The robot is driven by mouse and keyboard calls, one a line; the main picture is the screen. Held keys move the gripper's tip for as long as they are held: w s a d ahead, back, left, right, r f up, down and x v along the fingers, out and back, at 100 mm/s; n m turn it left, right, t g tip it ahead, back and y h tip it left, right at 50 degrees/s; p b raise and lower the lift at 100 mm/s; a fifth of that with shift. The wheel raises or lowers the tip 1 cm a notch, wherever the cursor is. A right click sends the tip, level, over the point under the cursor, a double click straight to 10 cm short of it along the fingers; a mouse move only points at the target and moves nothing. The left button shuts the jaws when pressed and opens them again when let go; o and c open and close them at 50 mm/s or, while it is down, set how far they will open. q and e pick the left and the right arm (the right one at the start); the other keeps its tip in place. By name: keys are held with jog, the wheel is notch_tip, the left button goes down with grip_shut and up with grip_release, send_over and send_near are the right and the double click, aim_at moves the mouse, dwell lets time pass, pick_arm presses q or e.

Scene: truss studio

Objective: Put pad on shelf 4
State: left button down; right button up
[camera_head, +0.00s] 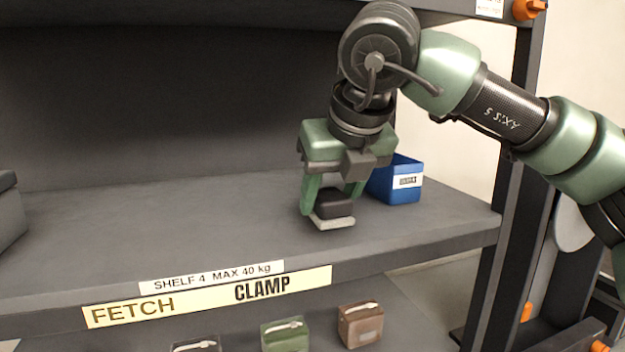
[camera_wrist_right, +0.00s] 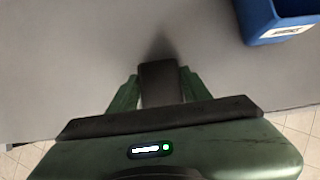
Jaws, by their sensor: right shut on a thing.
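The pad (camera_head: 335,204) is a small dark block with a light grey plate under it. My right gripper (camera_head: 334,200) is shut on it, with one green finger on each side. In the right wrist view the pad (camera_wrist_right: 160,84) is a dark shape between the fingers, with a soft shadow on the surface beyond it. The pad is over the grey surface of shelf 4 (camera_head: 190,225), very low; I cannot tell whether it touches. The shelf's front edge has a label reading "SHELF 4 MAX 40 kg". My left gripper is not in view.
A blue bin (camera_head: 405,180) stands on the shelf just right of my right gripper. A dark box (camera_head: 8,215) is at the far left. The shelf's middle is clear. A green box (camera_head: 285,335) and a brown box (camera_head: 360,325) sit below. A dark post (camera_head: 495,250) bounds the right.

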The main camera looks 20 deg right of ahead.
jog(key=shift+w+r+p, duration=0.1)
jog(key=shift+w+p, duration=0.25)
jog(key=shift+w, duration=0.9)
jog(key=w+p, duration=0.1)
jog(key=w, duration=0.1)
jog(key=shift+w+r, duration=0.1)
jog(key=shift+w, duration=0.3)
jog(key=shift+p+x, duration=0.5)
jog(key=shift+x, duration=0.5)
jog(key=shift+s, duration=0.1)
jog(key=shift+f, duration=0.3)
jog(key=o, duration=1.2)
